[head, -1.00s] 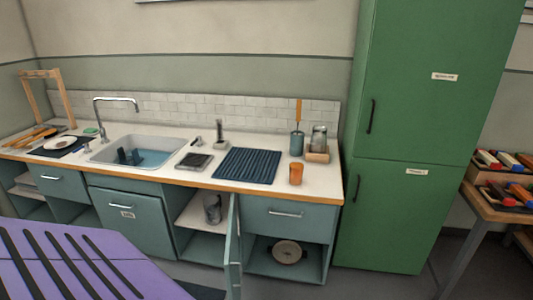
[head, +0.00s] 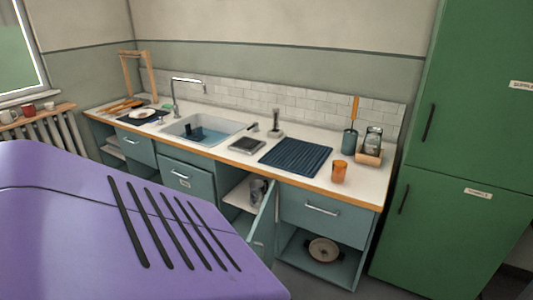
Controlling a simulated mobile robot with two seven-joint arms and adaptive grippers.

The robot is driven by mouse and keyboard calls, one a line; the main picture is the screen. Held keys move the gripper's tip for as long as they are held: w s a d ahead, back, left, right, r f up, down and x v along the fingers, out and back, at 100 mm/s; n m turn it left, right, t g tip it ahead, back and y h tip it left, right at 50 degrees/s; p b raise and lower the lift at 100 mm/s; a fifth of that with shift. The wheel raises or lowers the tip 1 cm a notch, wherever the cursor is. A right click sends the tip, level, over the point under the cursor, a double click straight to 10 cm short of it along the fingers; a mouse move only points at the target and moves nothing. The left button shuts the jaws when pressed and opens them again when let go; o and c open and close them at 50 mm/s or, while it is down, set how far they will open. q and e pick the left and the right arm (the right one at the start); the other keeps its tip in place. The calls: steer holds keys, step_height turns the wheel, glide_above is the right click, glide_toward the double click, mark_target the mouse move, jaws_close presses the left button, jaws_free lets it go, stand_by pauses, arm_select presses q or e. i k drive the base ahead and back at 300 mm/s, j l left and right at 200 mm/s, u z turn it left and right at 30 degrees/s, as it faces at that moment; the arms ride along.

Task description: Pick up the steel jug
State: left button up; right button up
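A grey metallic jug (head: 258,192), which looks like the steel jug, stands inside the lower cabinet below the counter. The cabinet door (head: 263,230) is swung open and stands just to the right of the jug, partly in front of it. Neither of my grippers is in view.
The counter (head: 205,154) holds a sink (head: 205,128), a dark ribbed mat (head: 295,158), an orange cup (head: 339,172) and a jar in a wooden holder (head: 369,155). A pot (head: 323,250) sits in the open lower right compartment. A green fridge (head: 450,220) stands at right. My purple body covers the lower left.

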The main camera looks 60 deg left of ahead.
mark_target(258, 194)
steer(key=l+u, duration=0.15)
steer(key=u, duration=2.15)
steer(key=i+u, duration=0.3)
steer(key=u, duration=0.15)
steer(key=i+u, duration=0.35)
steer(key=u, duration=0.15)
steer(key=i+j, duration=0.1)
steer(key=i, duration=0.35)
steer(key=i+j, duration=0.1)
steer(key=i, duration=0.3)
steer(key=i+j, duration=0.1)
steer(key=i, duration=0.35)
steer(key=i+l+z, duration=0.1)
steer(key=z, duration=0.3)
steer(key=i+z, duration=0.55)
steer(key=z, duration=0.2)
steer(key=i+z, duration=0.2)
steer(key=z, duration=0.2)
steer(key=i+z, duration=0.15)
steer(key=z, duration=0.2)
steer(key=i+j+z, duration=0.1)
steer(key=z, duration=0.25)
steer(key=i, duration=0.05)
